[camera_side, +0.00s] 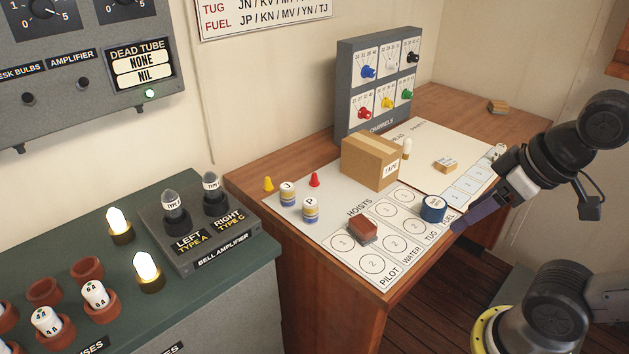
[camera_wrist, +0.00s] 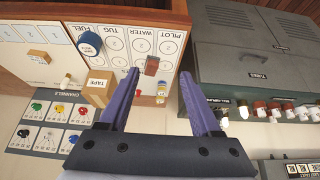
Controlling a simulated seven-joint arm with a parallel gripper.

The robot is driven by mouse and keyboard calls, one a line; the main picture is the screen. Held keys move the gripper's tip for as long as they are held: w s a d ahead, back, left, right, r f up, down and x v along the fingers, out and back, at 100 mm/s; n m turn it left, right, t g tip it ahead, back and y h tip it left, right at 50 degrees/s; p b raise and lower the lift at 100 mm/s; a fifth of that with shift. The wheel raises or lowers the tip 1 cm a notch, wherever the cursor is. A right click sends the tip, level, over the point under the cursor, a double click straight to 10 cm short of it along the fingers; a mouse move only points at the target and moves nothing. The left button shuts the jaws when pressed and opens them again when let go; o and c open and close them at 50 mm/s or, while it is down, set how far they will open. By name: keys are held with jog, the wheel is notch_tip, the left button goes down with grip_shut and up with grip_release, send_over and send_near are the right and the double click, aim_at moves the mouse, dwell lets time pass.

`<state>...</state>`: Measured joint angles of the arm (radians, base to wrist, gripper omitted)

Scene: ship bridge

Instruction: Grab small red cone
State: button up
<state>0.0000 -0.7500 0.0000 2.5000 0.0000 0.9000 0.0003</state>
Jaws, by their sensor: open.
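The small red cone (camera_side: 315,179) stands upright on the white sheet on the wooden desk, left of the tape box, in the side view. My gripper (camera_side: 480,215) is at the right of the side view, by the desk's right edge, well apart from the cone. In the wrist view its two purple fingers (camera_wrist: 160,72) are spread, with nothing held between them.
The cardboard tape box (camera_side: 371,162) stands right of the cone. A yellow cone (camera_side: 268,184), striped cylinders (camera_side: 310,210), a red-brown block (camera_side: 362,230) and a blue roll (camera_side: 433,208) are nearby. The channels panel (camera_side: 347,90) stands behind.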

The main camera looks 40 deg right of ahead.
jog(key=w+r+m+t, duration=0.1)
jog(key=w+r+m, duration=0.1)
jog(key=w+r, duration=0.4)
jog(key=w+d+r+m, duration=0.1)
jog(key=w+r, duration=0.2)
jog(key=w, duration=0.4)
jog(key=w+d+r, duration=0.1)
jog(key=w+r, duration=0.2)
jog(key=w, duration=0.4)
jog(key=m+g+h, duration=0.1)
jog(key=m+g, duration=0.1)
jog(key=g, duration=0.1)
send_over(314, 173)
jog(key=s, duration=0.2)
notch_tip(314, 173, down, 25)
jog(key=shift+f, duration=0.1)
jog(key=shift+a+x, duration=0.15)
jog(key=shift+x, duration=1.4)
jog(key=shift+a+x, duration=0.1)
jog(key=shift+x, duration=1.45)
grip_shut()
